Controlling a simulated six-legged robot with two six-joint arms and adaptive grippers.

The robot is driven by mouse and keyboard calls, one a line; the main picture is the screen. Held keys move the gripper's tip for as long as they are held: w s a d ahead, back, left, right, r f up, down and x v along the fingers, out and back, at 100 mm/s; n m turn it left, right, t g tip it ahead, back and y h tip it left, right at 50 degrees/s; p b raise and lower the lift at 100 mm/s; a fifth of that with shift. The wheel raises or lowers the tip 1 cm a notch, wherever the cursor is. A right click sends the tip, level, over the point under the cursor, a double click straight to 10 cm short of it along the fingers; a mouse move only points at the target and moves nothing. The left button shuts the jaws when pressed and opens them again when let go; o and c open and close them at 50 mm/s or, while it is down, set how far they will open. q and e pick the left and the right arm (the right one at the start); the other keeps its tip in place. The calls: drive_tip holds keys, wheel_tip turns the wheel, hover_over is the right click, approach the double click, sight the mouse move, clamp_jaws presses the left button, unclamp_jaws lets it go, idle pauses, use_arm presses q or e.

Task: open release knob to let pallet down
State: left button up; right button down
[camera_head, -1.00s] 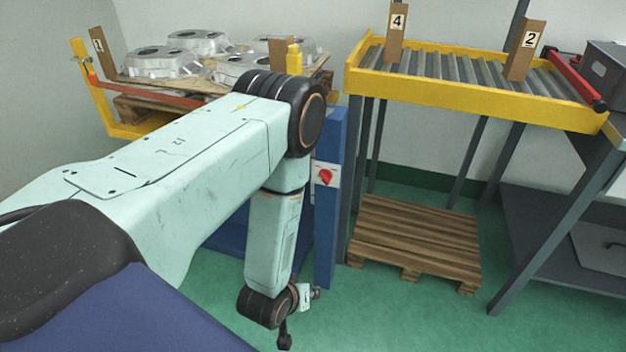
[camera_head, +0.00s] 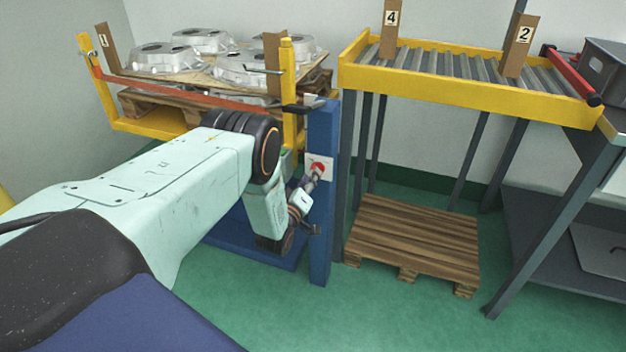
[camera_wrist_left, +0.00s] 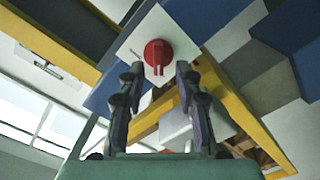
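The red release knob (camera_head: 319,167) sits on a white plate on the blue post (camera_head: 320,232). My left gripper (camera_head: 314,180) is right at the knob and partly covers it. In the left wrist view the knob (camera_wrist_left: 158,53) lies between and just beyond the fingertips of my left gripper (camera_wrist_left: 160,70). The fingers are apart, with a gap on each side of the knob. The loaded wooden pallet (camera_head: 150,107) is raised on a yellow frame (camera_head: 150,128), with several aluminium castings (camera_head: 165,58) on top. My right gripper is not in view.
A roller conveyor (camera_head: 450,90) with yellow rails stands right of the post. An empty wooden pallet (camera_head: 415,238) lies on the green floor beneath it. A grey bench (camera_head: 560,210) is at the far right. Floor in front is clear.

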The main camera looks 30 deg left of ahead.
use_arm(q)
drive_tip(key=shift+b+x, duration=0.3)
drive_tip(key=shift+x, duration=0.85)
drive_tip(key=shift+r, duration=0.1)
clamp_jaws()
